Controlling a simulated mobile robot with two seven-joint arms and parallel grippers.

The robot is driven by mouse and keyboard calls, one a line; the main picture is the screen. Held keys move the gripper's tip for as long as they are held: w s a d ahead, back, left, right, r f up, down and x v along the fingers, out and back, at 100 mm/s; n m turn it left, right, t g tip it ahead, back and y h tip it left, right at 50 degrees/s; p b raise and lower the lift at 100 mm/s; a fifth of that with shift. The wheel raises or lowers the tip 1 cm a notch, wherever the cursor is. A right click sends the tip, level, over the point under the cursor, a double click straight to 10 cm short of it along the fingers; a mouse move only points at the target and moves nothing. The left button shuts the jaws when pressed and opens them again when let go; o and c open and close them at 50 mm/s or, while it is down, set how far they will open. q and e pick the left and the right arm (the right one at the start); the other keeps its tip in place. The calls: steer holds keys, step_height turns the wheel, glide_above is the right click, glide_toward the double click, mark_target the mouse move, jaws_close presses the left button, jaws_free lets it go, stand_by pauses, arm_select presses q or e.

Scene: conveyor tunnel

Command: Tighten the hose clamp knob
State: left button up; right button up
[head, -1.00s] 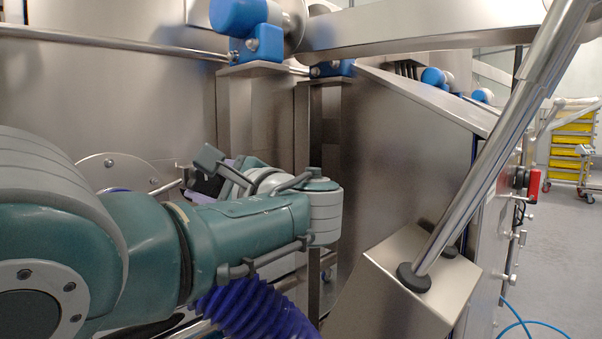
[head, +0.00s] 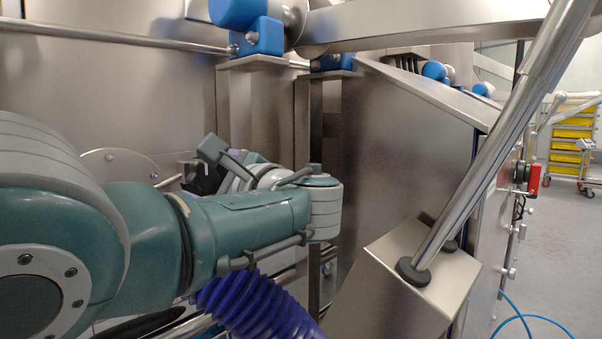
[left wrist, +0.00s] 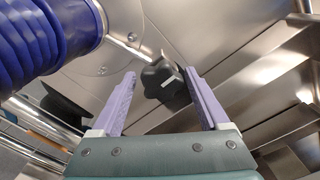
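The hose clamp knob (left wrist: 165,84) is a dark, lobed knob with a pale mark, in the left wrist view. It sits at the end of a thin metal rod. My left gripper (left wrist: 159,74) is open, with one lavender finger on each side of the knob. The right finger is nearer to it in the picture; I cannot tell whether either touches. A blue ribbed hose (left wrist: 50,38) meets the steel wall at the upper left. In the head view my left wrist hides most of the gripper, and a dark shape there cannot be told clearly. My right gripper is out of view.
A round steel plate (head: 118,168) is on the wall behind my left arm. The blue hose (head: 258,308) hangs below the forearm. A steel box (head: 432,268) with a slanted metal pole (head: 500,150) stands to the right. Open floor lies at the far right.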

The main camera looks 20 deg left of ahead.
arm_select(q)
steer(key=shift+d, duration=0.1)
steer(key=shift+s+d+r, duration=0.1)
steer(key=shift+d, duration=0.1)
steer(key=p+v, duration=0.1)
steer(key=v, duration=0.8)
steer(key=shift+s+d, duration=0.15)
steer(key=shift+d, duration=0.05)
steer(key=shift+a, duration=0.15)
stand_by(0.4)
